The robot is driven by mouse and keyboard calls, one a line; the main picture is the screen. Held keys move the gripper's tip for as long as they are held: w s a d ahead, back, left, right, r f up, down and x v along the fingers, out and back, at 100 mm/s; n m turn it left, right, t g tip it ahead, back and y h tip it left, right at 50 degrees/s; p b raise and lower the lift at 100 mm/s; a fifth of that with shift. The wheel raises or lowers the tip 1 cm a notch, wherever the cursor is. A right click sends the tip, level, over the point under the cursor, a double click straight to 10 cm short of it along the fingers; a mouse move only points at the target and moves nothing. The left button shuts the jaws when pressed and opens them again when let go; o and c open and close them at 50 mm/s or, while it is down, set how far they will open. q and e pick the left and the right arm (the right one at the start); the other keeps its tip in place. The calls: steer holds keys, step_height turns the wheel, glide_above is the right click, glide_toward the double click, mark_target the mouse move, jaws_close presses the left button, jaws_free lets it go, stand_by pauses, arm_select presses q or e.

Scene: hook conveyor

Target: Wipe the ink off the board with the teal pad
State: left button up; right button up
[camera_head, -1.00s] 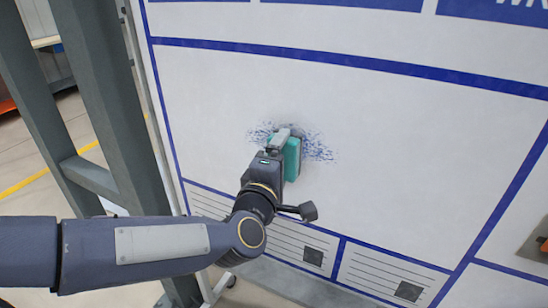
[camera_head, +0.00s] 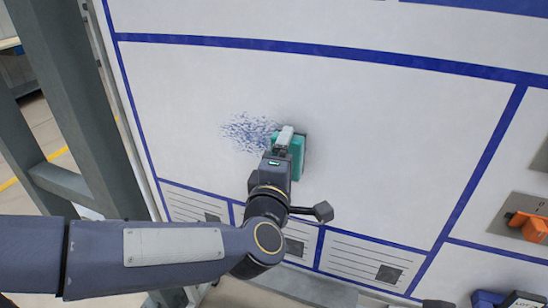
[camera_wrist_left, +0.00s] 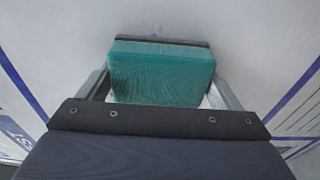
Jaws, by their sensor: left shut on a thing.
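The teal pad (camera_head: 297,157) is held in my left gripper (camera_head: 287,138), which is shut on it. The pad is up at the board, on the right side of the ink; I cannot tell for sure whether its face touches. In the left wrist view the teal pad (camera_wrist_left: 162,76) sits between the two fingers of my left gripper (camera_wrist_left: 160,88). The white board (camera_head: 410,130) has blue lines. The blue speckled ink patch (camera_head: 247,131) lies left of the pad, and part of it may be hidden by the gripper. My right gripper is not in view.
A grey steel frame (camera_head: 85,110) stands at the left beside the board. An orange handle on a grey plate (camera_head: 527,225) is mounted at the right. Printed boxes (camera_head: 360,255) line the board's lower part. The board around the ink is clear.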

mark_target(260, 143)
arm_select(q)
steer(key=shift+s+d, duration=0.25)
steer(key=shift+d, duration=0.4)
steer(key=shift+s+d, duration=0.25)
steer(key=shift+d, duration=0.45)
steer(key=shift+s+d, duration=0.25)
steer(key=shift+d, duration=0.4)
steer(key=shift+f+b, duration=0.1)
steer(key=shift+b, duration=0.3)
steer(key=shift+w+a, duration=0.1)
steer(key=shift+a, duration=0.05)
steer(key=shift+w+a+b, duration=0.35)
steer(key=shift+a+b, duration=0.1)
steer(key=shift+a, duration=0.6)
steer(key=shift+w+a+b, duration=0.35)
steer(key=shift+a+b, duration=0.05)
steer(key=shift+a, duration=0.7)
steer(key=shift+w+a+b, duration=0.35)
steer(key=shift+a+b, duration=0.1)
steer(key=shift+a, duration=0.6)
steer(key=shift+w+a+b, duration=0.35)
steer(key=shift+a, duration=0.45)
steer(key=shift+w+a+b, duration=0.35)
steer(key=shift+a, duration=0.45)
